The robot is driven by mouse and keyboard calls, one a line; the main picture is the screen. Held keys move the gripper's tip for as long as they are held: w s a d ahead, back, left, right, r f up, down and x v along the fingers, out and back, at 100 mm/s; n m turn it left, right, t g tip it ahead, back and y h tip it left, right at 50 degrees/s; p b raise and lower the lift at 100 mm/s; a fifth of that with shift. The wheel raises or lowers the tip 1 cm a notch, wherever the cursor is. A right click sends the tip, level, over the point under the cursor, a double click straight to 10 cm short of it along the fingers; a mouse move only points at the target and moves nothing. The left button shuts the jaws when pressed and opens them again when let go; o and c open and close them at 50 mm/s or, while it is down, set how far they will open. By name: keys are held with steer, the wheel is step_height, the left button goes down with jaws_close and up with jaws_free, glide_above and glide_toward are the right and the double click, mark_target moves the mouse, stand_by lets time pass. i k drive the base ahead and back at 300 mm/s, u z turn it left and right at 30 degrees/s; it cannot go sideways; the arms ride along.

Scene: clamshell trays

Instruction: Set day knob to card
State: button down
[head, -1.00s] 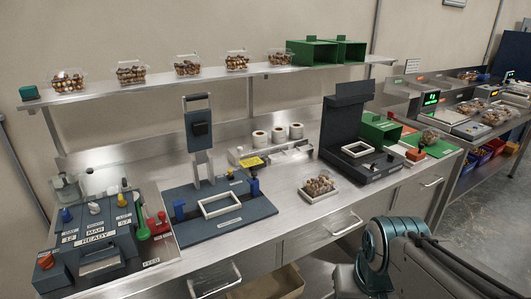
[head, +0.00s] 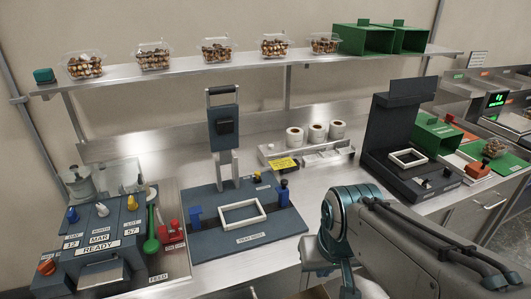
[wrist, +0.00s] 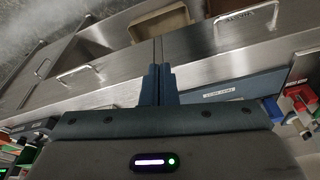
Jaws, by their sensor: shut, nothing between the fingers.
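The day knob (head: 72,215) is the blue knob at the left of the dark coder box (head: 105,235) in the head view. The window below it seems to read 12, beside MAR and 57, over a READY plate (head: 98,250). A white knob (head: 102,209) and a yellow knob (head: 132,204) stand to its right. A yellow card (head: 285,163) with print too small to read is at the label-roll holder. My gripper (wrist: 158,48) is shut and empty in the wrist view, over the bench front, well away from the knob. Its fingertips cannot be made out in the head view.
A green-handled lever (head: 151,238) and a red part (head: 172,232) stand right of the coder box. A tray press (head: 243,212) with an upright column is mid-bench. Filled clamshells (head: 154,58) line the shelf. A dark station (head: 412,140) stands at right.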

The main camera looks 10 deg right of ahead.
mark_target(72, 217)
steer(key=u, duration=0.4)
steer(key=k, duration=1.15)
steer(key=u, duration=1.25)
steer(key=i, duration=0.75)
steer(key=z, duration=0.35)
steer(key=i, duration=0.9)
steer(key=z, duration=0.75)
